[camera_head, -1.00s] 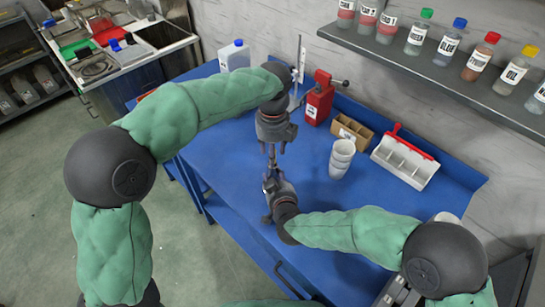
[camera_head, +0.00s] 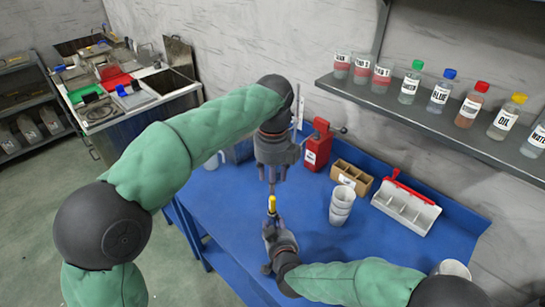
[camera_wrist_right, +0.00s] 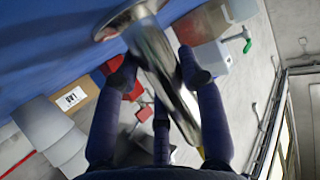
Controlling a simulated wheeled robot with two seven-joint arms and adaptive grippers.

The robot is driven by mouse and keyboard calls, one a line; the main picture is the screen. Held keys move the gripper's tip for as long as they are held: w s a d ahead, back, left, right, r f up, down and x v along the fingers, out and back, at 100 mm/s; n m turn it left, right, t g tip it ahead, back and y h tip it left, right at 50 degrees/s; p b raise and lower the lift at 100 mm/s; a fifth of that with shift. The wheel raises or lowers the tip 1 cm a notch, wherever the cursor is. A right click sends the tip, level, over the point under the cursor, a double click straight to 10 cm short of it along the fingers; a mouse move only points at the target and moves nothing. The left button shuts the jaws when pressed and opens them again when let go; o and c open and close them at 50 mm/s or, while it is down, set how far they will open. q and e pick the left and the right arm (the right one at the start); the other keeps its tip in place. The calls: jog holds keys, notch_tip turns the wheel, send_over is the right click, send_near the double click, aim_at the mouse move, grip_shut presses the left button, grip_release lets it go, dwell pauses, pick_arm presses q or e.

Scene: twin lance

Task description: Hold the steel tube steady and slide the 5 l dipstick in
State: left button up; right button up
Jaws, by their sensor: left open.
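The right gripper (camera_head: 272,232) is low over the blue table. In the right wrist view its dark fingers (camera_wrist_right: 158,95) are around the shiny steel tube (camera_wrist_right: 165,75), which has a wider rim at one end. A yellow grip (camera_head: 271,204), seemingly the top of the dipstick, stands upright just above the right gripper. Any rod below it is hidden; I cannot read a 5 l mark. The left gripper (camera_head: 272,183) is open, pointing down above the yellow grip. It looks empty, with a small gap to the grip.
A red can (camera_head: 318,146), a cardboard box (camera_head: 351,178), stacked white cups (camera_head: 341,207) and a white tray with a red handle (camera_head: 405,206) stand along the table's back and right. A shelf (camera_head: 430,125) with labelled bottles is on the wall. A pale jug (camera_head: 238,152) stands behind the left arm.

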jog(key=o, duration=0.4)
jog(key=shift+o, duration=0.2)
jog(key=shift+s+r, duration=0.1)
